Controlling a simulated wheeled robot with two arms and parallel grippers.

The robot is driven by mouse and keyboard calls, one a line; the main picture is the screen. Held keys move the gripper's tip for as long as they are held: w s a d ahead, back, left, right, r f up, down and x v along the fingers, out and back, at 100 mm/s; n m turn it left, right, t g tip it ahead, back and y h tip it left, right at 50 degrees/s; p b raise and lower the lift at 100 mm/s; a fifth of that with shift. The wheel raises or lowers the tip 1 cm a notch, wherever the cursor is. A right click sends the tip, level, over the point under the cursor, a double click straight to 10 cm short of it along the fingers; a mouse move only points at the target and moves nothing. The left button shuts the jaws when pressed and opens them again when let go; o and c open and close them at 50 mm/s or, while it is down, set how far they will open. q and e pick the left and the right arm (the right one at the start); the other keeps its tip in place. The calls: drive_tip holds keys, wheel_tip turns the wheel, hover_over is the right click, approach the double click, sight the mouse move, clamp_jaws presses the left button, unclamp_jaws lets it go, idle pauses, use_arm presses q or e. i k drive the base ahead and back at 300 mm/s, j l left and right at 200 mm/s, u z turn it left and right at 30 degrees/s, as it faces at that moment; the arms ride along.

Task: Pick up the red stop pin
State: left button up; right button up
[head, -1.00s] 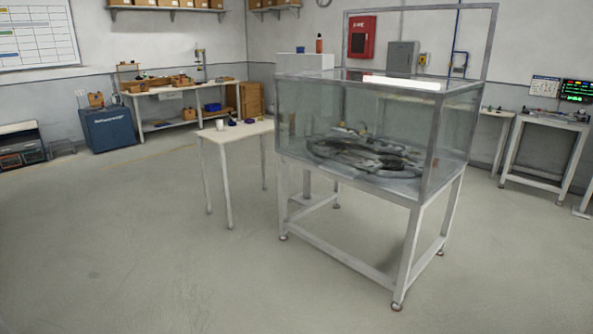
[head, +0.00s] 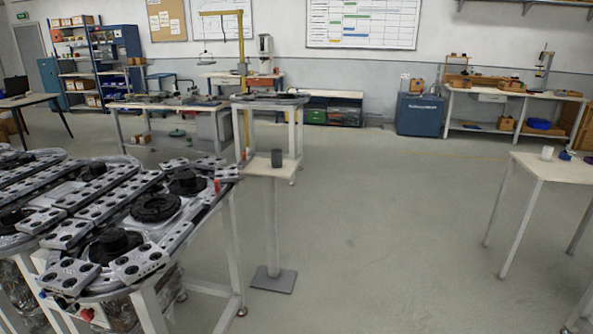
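A small red upright piece (head: 217,184) shows at the right end of the ring track table (head: 155,205), near the track's edge. It looks like the red stop pin, but it is too small to be sure. Another red part (head: 87,314), rounded like a knob, is low on the table's front side. Neither of my grippers is in view.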

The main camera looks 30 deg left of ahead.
sight(217, 187)
drive_tip(key=i+j+u, duration=0.1)
drive_tip(key=i+u, duration=0.15)
drive_tip(key=i, duration=0.25)
drive_tip(key=i+u, duration=0.3)
drive_tip(key=i, duration=0.25)
